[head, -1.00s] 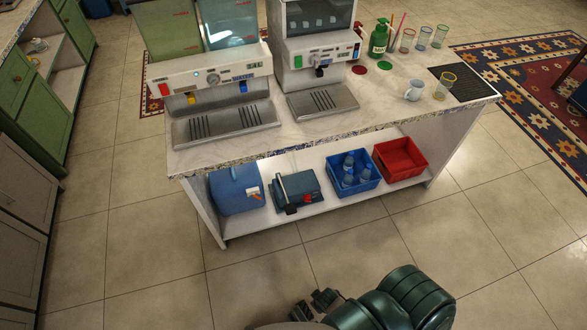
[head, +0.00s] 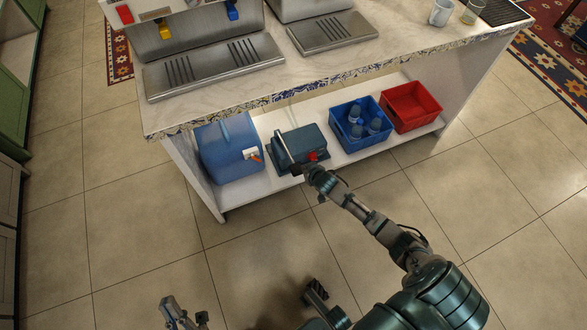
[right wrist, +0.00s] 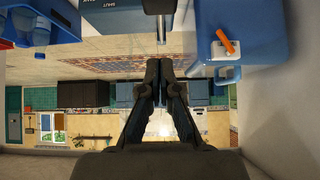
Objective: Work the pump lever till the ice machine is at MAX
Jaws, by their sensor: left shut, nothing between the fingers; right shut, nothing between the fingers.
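A dark teal pump box (head: 303,143) stands on the counter's low shelf. Its pale lever bar (head: 282,147) runs along the box's left side to a dark handle end (head: 296,169). My right gripper (head: 310,173) is shut and empty, close beside that end; whether they touch I cannot tell. In the right wrist view, the lever bar (right wrist: 160,28) is just beyond the shut fingertips (right wrist: 159,67). My left gripper (head: 180,310) is shut and empty, low over the floor at the bottom left. No MAX reading is legible; the counter machines are mostly out of frame.
A blue container (head: 228,148) with an orange-handled tap stands left of the pump. A blue crate of bottles (head: 361,122) and a red crate (head: 411,106) stand right of it. The countertop (head: 220,104) overhangs the shelf. The tiled floor (head: 150,210) in front is clear.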

